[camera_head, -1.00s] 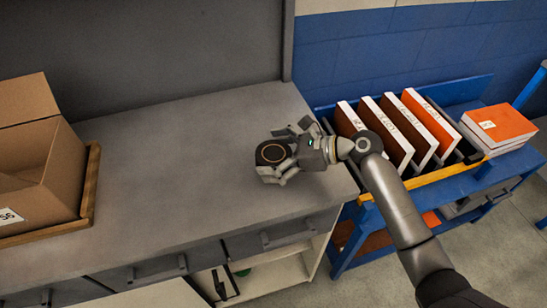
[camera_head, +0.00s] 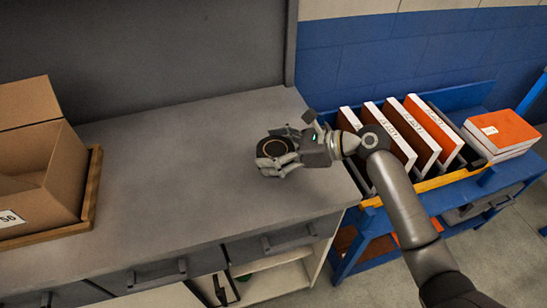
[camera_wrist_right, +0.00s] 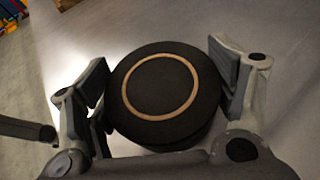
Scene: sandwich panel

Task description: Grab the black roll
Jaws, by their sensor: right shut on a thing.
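The black roll (camera_head: 273,147), with a tan ring on its top face, is at the right part of the grey worktop. My right gripper (camera_head: 280,150) is around it, its fingers covering part of the roll's side. In the right wrist view the black roll (camera_wrist_right: 160,97) sits between the two finger pads of my right gripper (camera_wrist_right: 165,92), which is shut on it. The roll's top face shows fully there; its lower side is partly hidden. Whether it still touches the worktop I cannot tell. My left gripper is not in view.
An open cardboard box (camera_head: 45,180) stands on a wooden tray (camera_head: 92,190) at the worktop's left. A blue cart (camera_head: 455,185) with several upright orange-and-white panels (camera_head: 390,135) and a stack (camera_head: 500,130) stands at the right. The worktop (camera_head: 180,180) between box and roll is clear.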

